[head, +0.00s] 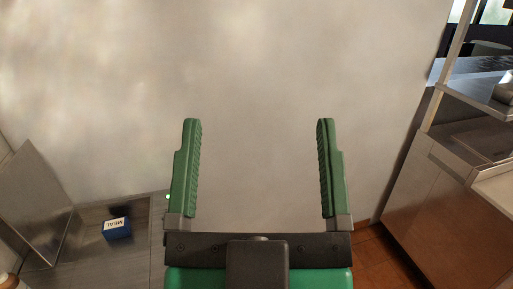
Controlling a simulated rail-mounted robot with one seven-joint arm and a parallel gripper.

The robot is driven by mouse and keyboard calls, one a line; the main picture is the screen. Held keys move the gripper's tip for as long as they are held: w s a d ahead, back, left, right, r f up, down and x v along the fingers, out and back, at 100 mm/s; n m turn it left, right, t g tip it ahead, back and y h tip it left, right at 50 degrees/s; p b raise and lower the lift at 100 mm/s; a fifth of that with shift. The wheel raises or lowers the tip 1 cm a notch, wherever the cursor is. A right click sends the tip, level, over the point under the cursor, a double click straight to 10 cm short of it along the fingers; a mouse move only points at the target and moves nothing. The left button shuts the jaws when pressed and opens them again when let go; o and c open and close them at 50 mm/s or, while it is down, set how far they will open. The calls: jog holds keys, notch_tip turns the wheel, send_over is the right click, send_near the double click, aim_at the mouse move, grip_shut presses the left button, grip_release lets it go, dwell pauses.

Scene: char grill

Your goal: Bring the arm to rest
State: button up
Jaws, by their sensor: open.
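My gripper (258,122) is in the lower middle of the head view. Its two green ribbed fingers point up in the picture and stand wide apart. Nothing is between them; only the pale wall shows in the gap. The dark gripper body and a green part of my arm are at the bottom edge. The rest of my arm is out of view.
A pale wall (260,60) fills the background. At lower left, a small blue box (117,229) sits on a metal surface (85,255) by a slanted metal panel (36,200). At right stands a steel counter (450,215) with a shelf (480,100) above. Brown floor (375,262) shows between.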

notch_tip(320, 180, up, 12)
jog(key=p, duration=1.2)
jog(key=shift+r, duration=0.15)
